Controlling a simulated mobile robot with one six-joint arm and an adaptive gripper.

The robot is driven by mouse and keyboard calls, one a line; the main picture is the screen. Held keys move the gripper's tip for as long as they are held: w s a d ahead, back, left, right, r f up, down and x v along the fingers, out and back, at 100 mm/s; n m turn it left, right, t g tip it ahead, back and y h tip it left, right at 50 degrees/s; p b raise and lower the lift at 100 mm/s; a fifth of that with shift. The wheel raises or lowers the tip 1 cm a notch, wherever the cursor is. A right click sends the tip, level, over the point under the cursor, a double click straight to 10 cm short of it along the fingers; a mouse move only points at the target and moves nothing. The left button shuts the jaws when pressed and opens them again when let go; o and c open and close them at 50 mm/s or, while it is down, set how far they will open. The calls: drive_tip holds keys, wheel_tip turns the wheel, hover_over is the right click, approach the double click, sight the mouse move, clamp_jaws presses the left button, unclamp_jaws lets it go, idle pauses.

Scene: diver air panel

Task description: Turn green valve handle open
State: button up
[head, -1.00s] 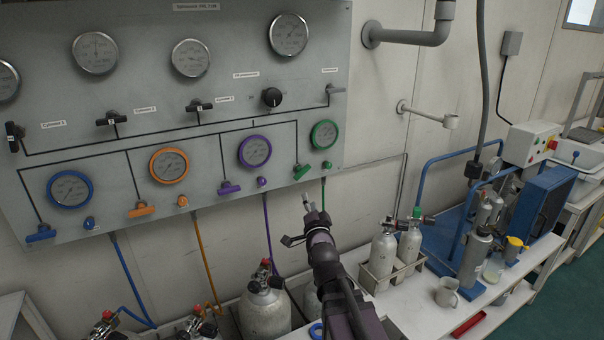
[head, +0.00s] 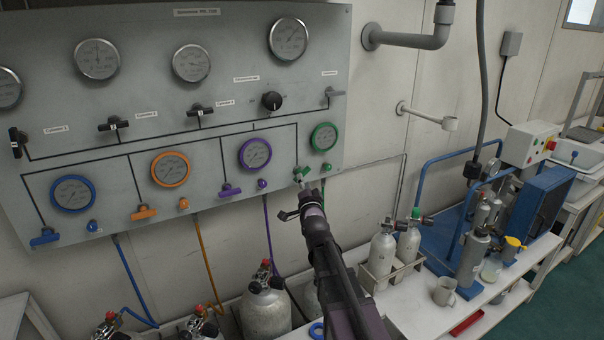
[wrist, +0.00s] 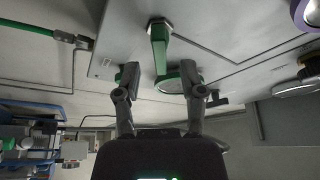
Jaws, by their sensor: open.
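The green valve handle (head: 298,172) is on the lower right of the grey panel, below and left of the green-ringed gauge (head: 323,137). My gripper (head: 307,184) is right at it in the head view and partly hides it. In the wrist view the green handle (wrist: 159,45) runs down from its hub toward the space between my fingertips (wrist: 159,72). My gripper is open, with one finger on each side of the handle's line. I cannot tell whether a finger touches it.
The purple handle (head: 230,191) and small purple knob (head: 262,184) are left of the green one. A small green knob (head: 327,167) is to its right. Grey cylinders (head: 382,253) stand in a rack below right.

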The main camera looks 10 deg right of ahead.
sight(302, 172)
drive_tip(key=shift+p+x, duration=0.3)
drive_tip(key=shift+x, duration=1.65)
drive_tip(key=shift+c, duration=0.2)
clamp_jaws()
